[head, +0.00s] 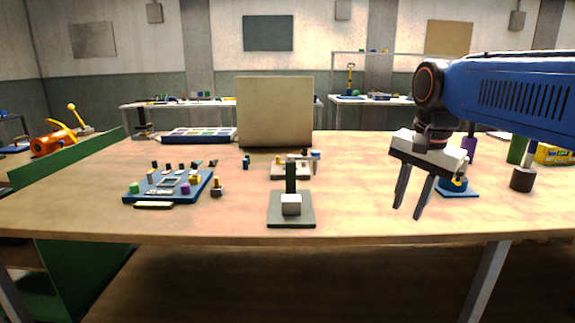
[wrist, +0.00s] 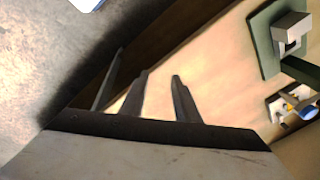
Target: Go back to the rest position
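My gripper (head: 409,198) hangs over the right part of the table's front in the head view, fingers pointing down. Its two dark fingers are apart with nothing between them. In the wrist view the fingers (wrist: 158,92) also stand apart and empty, with the table's edge and the floor beyond. My blue arm reaches in from the right.
On the wooden table (head: 375,210), a dark stand with a pale block (head: 291,206) sits left of my gripper. A blue tray of small parts (head: 168,187) lies further left. A blue base (head: 457,192) and a dark cylinder (head: 522,180) stand to the right.

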